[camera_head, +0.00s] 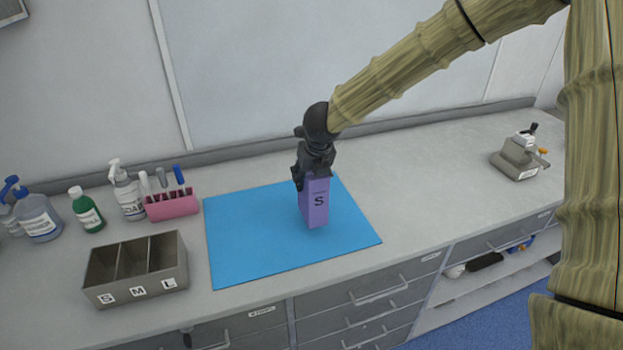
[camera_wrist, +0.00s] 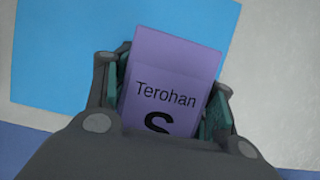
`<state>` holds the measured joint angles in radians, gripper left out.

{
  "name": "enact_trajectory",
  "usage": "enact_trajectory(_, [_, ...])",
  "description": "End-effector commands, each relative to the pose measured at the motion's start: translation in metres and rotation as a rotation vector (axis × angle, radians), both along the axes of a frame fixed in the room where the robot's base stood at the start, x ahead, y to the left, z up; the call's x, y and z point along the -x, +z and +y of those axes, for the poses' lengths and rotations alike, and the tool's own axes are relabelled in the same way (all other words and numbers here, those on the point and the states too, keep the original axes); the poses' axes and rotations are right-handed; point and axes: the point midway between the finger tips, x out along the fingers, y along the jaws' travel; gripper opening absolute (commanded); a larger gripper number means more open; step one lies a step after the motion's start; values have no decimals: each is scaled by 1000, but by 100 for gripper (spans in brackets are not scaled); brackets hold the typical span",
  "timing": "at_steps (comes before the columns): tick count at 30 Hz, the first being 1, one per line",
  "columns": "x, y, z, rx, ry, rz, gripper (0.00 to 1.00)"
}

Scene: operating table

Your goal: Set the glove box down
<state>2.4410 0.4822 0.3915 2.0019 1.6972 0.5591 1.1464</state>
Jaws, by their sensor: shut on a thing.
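The glove box (camera_head: 316,205) is a tall purple box marked "S". My gripper (camera_head: 314,178) is shut on its upper part from above and holds it nearly upright over the blue mat (camera_head: 250,240). I cannot tell whether the box's lower end touches the mat. In the wrist view the glove box (camera_wrist: 168,75) shows "Terohan" and part of the "S" between my gripper's two fingers (camera_wrist: 165,100). The blue mat (camera_wrist: 60,50) lies behind it there. The upper end of the box is partly hidden by my gripper in the head view.
A grey holder (camera_head: 135,285) with three compartments labelled S, M and L stands left of the mat. A pink rack (camera_head: 172,205), a green bottle (camera_head: 86,209) and pump bottles (camera_head: 128,192) stand behind it. A grey device (camera_head: 519,156) is far right. The counter between is clear.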

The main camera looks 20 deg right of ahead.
Motion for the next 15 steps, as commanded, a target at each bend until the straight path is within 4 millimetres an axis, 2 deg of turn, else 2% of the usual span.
enact_trajectory(9, [-16, -1, -10, 0, -2, 1, 22])
enact_trajectory(15, [-15, -30, -9, 3, 1, 3, 22])
